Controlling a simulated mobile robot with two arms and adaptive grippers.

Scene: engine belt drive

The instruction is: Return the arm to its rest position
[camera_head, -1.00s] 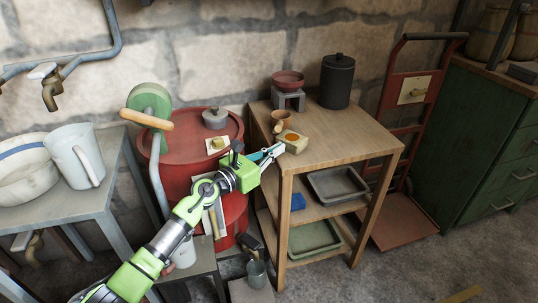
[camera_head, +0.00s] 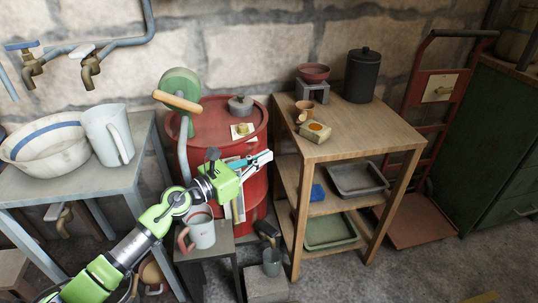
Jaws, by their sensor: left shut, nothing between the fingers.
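My left arm, green and grey, comes in from the lower left in the head view. My left gripper (camera_head: 262,158) is shut and empty. It is in front of the red drum (camera_head: 222,122), to the left of the wooden shelf table's top (camera_head: 350,128). My right gripper is out of the picture.
A white pitcher (camera_head: 108,135) and a basin (camera_head: 45,150) stand at left. A mug (camera_head: 201,233) sits below my arm.

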